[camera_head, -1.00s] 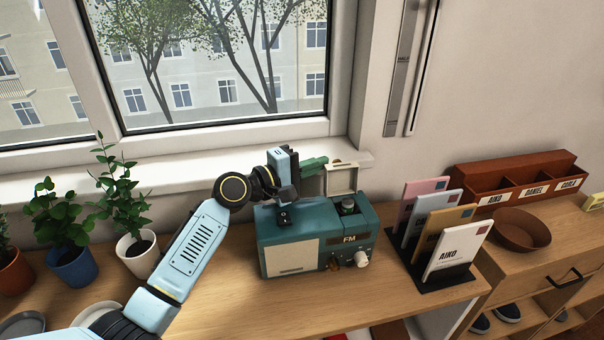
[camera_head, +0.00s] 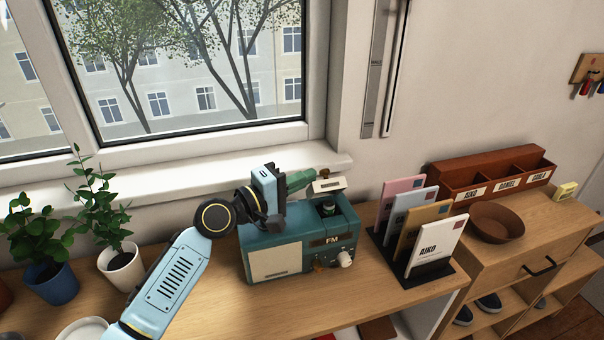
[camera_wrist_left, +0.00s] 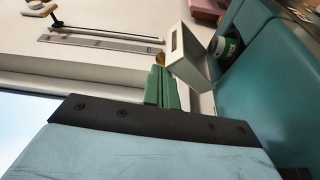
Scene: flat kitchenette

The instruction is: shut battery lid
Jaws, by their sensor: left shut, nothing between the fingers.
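The teal radio (camera_head: 274,262) stands on the wooden top below the window. Its cream battery lid (camera_head: 327,186) is tilted partway over the open compartment at the top right. A battery with a green band (camera_head: 327,209) sits in that compartment and also shows in the left wrist view (camera_wrist_left: 226,47). My left gripper (camera_head: 308,177) is shut and empty, its green fingers behind the lid. In the left wrist view the fingers (camera_wrist_left: 160,86) end close beside the lid (camera_wrist_left: 189,56); I cannot tell whether they touch. My right gripper is not in view.
A black rack (camera_head: 415,266) of upright letters stands just right of the radio. Potted plants (camera_head: 121,268) stand to the left. The window sill (camera_head: 160,180) runs close behind. A brown bowl (camera_head: 496,222) and a letter box with named slots (camera_head: 470,195) are further right.

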